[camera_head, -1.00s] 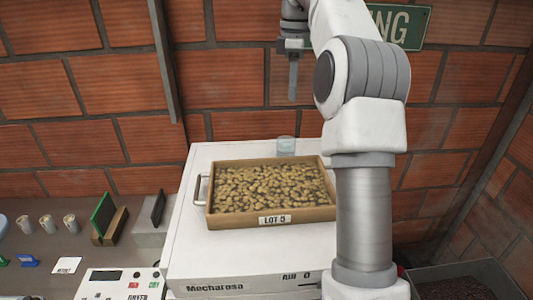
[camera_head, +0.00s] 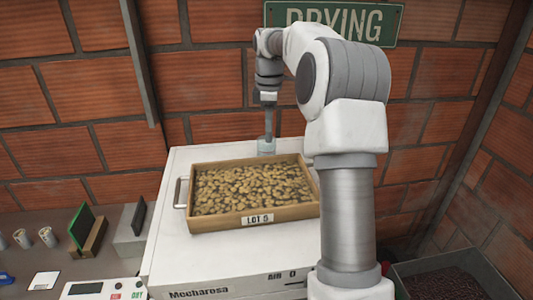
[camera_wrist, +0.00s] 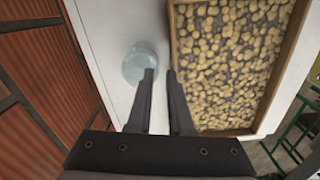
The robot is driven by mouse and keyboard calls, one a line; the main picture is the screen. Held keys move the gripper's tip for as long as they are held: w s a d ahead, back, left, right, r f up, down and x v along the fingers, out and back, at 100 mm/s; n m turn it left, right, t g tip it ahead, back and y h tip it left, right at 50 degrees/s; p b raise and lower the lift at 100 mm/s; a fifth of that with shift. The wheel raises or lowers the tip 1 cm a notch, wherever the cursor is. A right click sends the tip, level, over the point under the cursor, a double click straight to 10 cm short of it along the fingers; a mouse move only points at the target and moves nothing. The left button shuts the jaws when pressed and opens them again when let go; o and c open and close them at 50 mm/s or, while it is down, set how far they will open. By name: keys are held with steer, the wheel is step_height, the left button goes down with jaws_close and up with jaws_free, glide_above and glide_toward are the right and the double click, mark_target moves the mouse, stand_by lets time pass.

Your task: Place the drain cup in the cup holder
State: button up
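A clear glass cup (camera_head: 266,147), which looks like the drain cup, stands upright on the white machine top behind a wooden tray. In the wrist view the cup (camera_wrist: 139,63) lies left of the gap between my fingers, partly covered by the left finger. My gripper (camera_head: 267,134) points down over the cup, its fingertips overlapping the cup in the head view. The wrist view shows my gripper (camera_wrist: 160,73) with a gap between its fingers and nothing in it. I cannot tell whether a finger touches the cup. I cannot make out a cup holder.
The wooden tray of beans (camera_head: 252,196), labelled LOT 5, fills much of the white machine top (camera_head: 165,238) just beside the cup. A brick wall (camera_head: 215,90) stands close behind. Small cups (camera_head: 47,237) and a green-faced panel (camera_head: 81,227) are on the left bench.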

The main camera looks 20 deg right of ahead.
mark_target(267, 150)
steer(key=f, duration=0.5)
steer(key=shift+w+a+p, duration=0.25)
steer(key=shift+w+p, duration=0.05)
jaws_close()
stand_by(1.0)
